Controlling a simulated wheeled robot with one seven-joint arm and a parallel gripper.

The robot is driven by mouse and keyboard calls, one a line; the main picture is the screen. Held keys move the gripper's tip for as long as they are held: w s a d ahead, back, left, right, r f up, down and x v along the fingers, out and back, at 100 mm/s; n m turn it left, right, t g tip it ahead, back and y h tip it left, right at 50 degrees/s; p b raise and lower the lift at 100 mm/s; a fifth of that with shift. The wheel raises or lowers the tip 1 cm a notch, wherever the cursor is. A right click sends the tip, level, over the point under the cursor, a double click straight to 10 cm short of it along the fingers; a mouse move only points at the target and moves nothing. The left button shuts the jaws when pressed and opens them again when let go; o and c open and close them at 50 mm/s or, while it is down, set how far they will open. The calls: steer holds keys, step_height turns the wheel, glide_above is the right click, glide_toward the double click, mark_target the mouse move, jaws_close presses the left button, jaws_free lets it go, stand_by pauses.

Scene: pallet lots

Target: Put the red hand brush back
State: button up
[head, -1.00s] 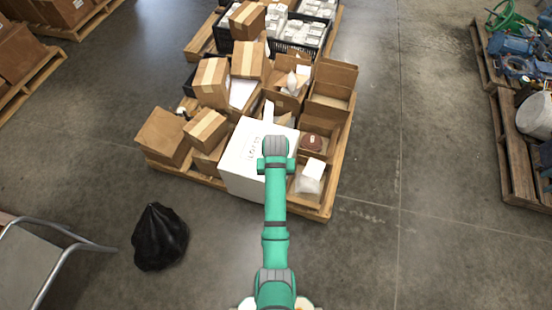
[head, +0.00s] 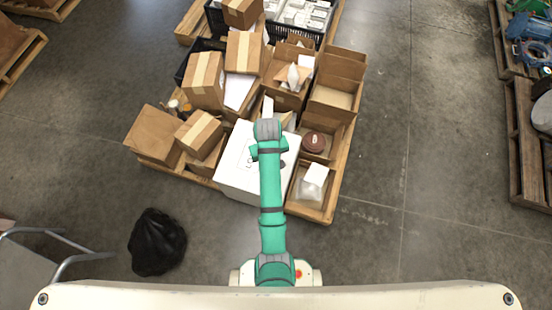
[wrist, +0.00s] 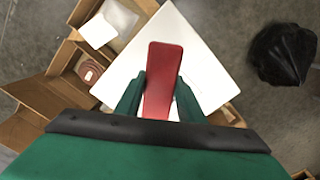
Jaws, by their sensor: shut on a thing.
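The red hand brush (wrist: 163,68) shows in the wrist view between the two green fingers of my gripper (wrist: 158,100). My gripper is shut on it, and its red end points away from the wrist. A white box (wrist: 185,42) lies below it in that view. In the head view my arm reaches over the white box (head: 230,165) on the pallet (head: 338,180). There my arm hides the brush and the fingertips. I cannot tell how far the brush is above the box.
Cardboard boxes (head: 203,80) crowd the pallet's left and back. An open carton with a brown round thing (head: 314,142) and a carton with a white block (head: 314,174) stand right of the white box. A black bag (head: 157,242) lies on the floor at left.

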steer(key=s+a+r+n, duration=0.25)
steer(key=s+n, duration=0.75)
steer(key=s, duration=0.6)
steer(key=shift+n, duration=0.3)
steer(key=w+d+f, duration=0.1)
steer(key=w+f, duration=0.2)
steer(key=w, duration=0.1)
steer(key=w+d+f, duration=0.2)
steer(key=w+f, duration=0.1)
steer(key=w, duration=0.1)
steer(key=w+d+f, duration=0.1)
steer(key=w+f, duration=0.2)
steer(key=f, duration=0.1)
steer(key=shift+w+d, duration=0.25)
steer(key=shift+w, duration=0.15)
steer(key=shift+w+d+f, duration=0.1)
steer(key=shift+f, duration=0.15)
steer(key=shift+w+f, duration=0.2)
steer(key=shift+f, duration=1.5)
steer(key=shift+f, duration=0.1)
steer(key=o, duration=1)
steer(key=shift+s, duration=0.15)
